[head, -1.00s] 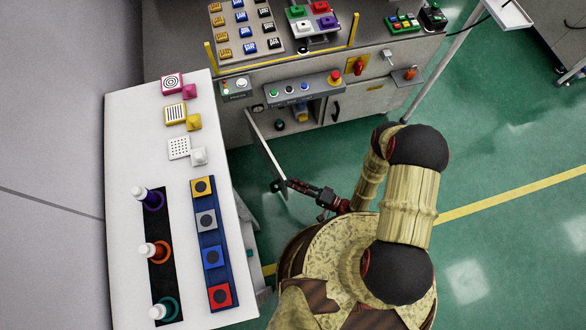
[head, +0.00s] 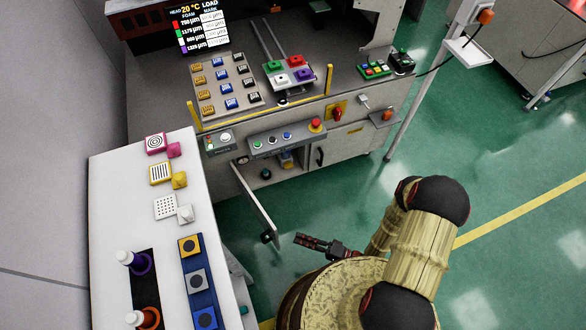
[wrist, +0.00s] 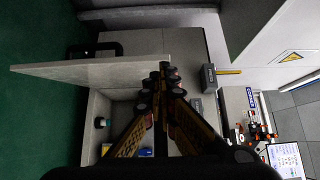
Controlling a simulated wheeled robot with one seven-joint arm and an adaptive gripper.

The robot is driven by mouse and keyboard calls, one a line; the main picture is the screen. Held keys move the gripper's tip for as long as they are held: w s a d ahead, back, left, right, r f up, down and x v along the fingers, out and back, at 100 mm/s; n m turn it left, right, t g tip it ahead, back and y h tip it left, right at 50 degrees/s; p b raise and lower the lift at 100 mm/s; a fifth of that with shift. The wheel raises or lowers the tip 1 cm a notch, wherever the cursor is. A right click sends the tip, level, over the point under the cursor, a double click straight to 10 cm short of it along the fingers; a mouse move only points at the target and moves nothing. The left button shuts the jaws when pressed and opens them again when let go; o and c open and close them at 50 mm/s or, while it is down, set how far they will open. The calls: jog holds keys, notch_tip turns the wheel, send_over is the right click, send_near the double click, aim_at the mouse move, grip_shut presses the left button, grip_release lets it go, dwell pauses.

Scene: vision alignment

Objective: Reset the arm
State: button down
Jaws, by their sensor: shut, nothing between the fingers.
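My gripper (head: 304,240) is shut and empty in the head view, low in front of the machine and just right of the open cabinet door (head: 256,208). In the wrist view my gripper (wrist: 165,72) has its fingertips together. The cabinet door (wrist: 100,70) spans the left of that view, with a dark handle at its upper edge. I cannot tell from the pictures how far the fingertips are from the door.
The machine (head: 365,150) carries button trays, a red knob and a screen (head: 200,25). A white table (head: 120,200) on the left holds coloured blocks and pegs. A pole (head: 425,90) stands right of the machine. Green floor (head: 490,200) is clear on the right.

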jog(key=w+d+r+n+g, duration=0.2)
jog(key=w+r+g, duration=0.25)
jog(key=r, duration=0.35)
jog(key=w+d+r+n+g, duration=0.2)
jog(key=w+r+n+g, duration=0.1)
jog(key=w+r, duration=0.3)
notch_tip(320, 180, up, 19)
jog(key=d+n+g+h, duration=0.2)
jog(key=g+h, duration=0.2)
jog(key=h, duration=0.1)
jog(key=s+d+r+t+h, duration=0.2)
jog(key=s+r+t+h, duration=0.1)
jog(key=r, duration=0.7)
jog(key=s+d+r+m+t+h+p, duration=0.1)
jog(key=s+d+r+t+h, duration=0.1)
jog(key=s+r, duration=0.4)
jog(key=s+d+r+t+h, duration=0.3)
jog(key=s+r+t+h, duration=0.1)
jog(key=r, duration=1.1)
jog(key=shift+s+r+m+h+p, duration=0.15)
jog(key=shift+s+m+h+p, duration=0.3)
jog(key=shift+h, duration=0.65)
